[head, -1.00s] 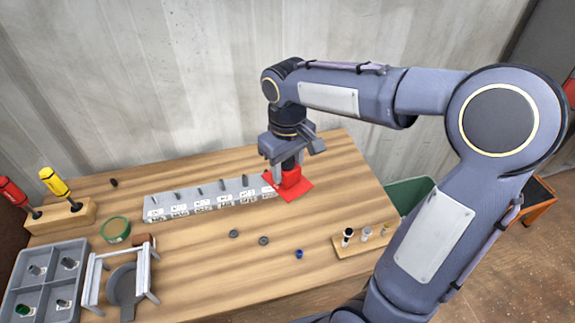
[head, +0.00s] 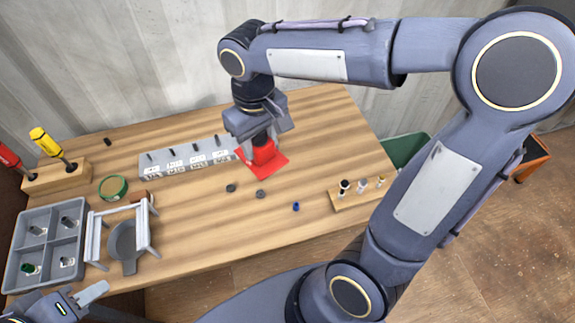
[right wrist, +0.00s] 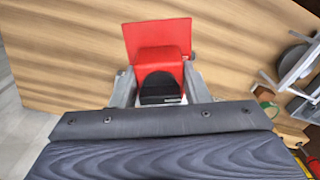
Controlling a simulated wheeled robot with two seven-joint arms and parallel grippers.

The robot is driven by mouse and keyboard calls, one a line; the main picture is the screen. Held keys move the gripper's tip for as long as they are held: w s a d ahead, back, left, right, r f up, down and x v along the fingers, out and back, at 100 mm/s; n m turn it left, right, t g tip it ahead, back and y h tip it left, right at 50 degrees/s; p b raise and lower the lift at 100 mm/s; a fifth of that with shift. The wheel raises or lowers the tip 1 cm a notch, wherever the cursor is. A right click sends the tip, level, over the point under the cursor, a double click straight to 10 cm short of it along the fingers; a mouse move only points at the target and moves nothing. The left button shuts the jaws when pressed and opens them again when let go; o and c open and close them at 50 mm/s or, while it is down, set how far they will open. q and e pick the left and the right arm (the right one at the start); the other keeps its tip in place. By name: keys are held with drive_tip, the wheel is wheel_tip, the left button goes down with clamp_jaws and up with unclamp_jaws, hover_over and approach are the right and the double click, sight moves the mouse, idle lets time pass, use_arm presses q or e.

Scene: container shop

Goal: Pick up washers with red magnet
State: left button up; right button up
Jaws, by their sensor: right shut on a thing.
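My right gripper (head: 262,138) is shut on the red magnet, a red block with a dark top, which shows between the fingers in the right wrist view (right wrist: 160,60). The magnet is at the red square mat (head: 272,165); whether it touches the mat I cannot tell. Two dark washers, one on the left (head: 231,188) and one on the right (head: 261,194), lie on the wood in front of the mat. My left gripper (head: 78,300) is partly in view at the lower left corner, and its opening is unclear.
A grey labelled rack (head: 185,162) stands left of the mat. A small blue ring (head: 296,207) and a wooden holder (head: 350,198) are to the right. A grey compartment tray (head: 20,250), a white stand (head: 145,228) and a green tape roll (head: 113,188) are left.

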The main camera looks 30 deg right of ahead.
drive_tip(key=shift+a, duration=0.15)
drive_tip(key=shift+f, duration=0.1)
wheel_tip(320, 180, down, 10)
drive_tip(key=b, duration=0.7)
drive_tip(key=shift+r, duration=0.25)
drive_tip(key=shift+f+b, duration=0.1)
drive_tip(key=shift+b, duration=0.2)
drive_tip(key=shift+f+b, duration=0.75)
drive_tip(key=shift+f, duration=0.25)
drive_tip(key=shift+r, duration=0.1)
wheel_tip(320, 180, up, 12)
drive_tip(key=p, duration=1)
idle(0.4)
